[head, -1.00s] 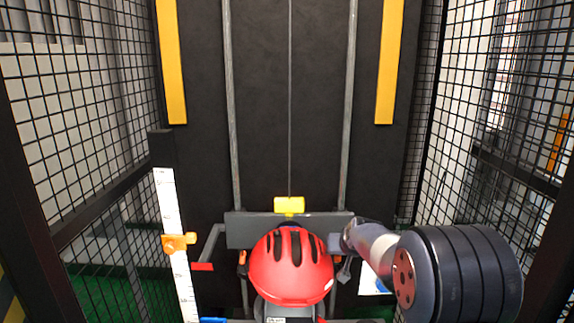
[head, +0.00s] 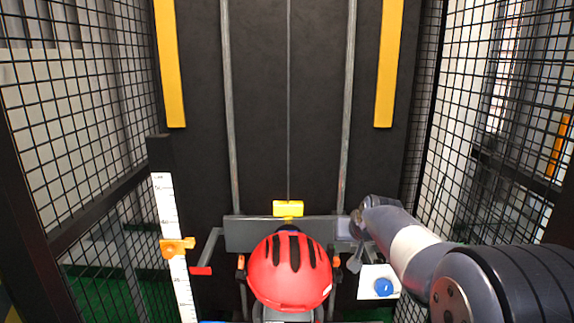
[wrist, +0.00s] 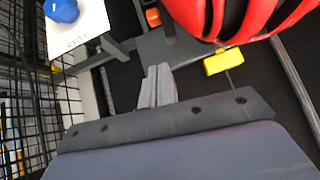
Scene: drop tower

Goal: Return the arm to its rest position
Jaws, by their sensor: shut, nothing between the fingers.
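My gripper (head: 355,263) is shut and empty, just right of the red helmet (head: 289,272) in the head view. A small gap shows between its fingertips and the helmet. In the wrist view the closed fingers (wrist: 157,88) point up the picture, with nothing between them. The red helmet (wrist: 226,14) shows at the top right there. My arm reaches in from the lower right in the head view.
A white panel with a blue button (head: 384,287) stands right of the gripper. A yellow block (head: 288,209) sits on the grey crossbar (head: 250,235) behind the helmet. A ruler with an orange slider (head: 176,248) stands left. Mesh fencing (head: 90,120) closes both sides.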

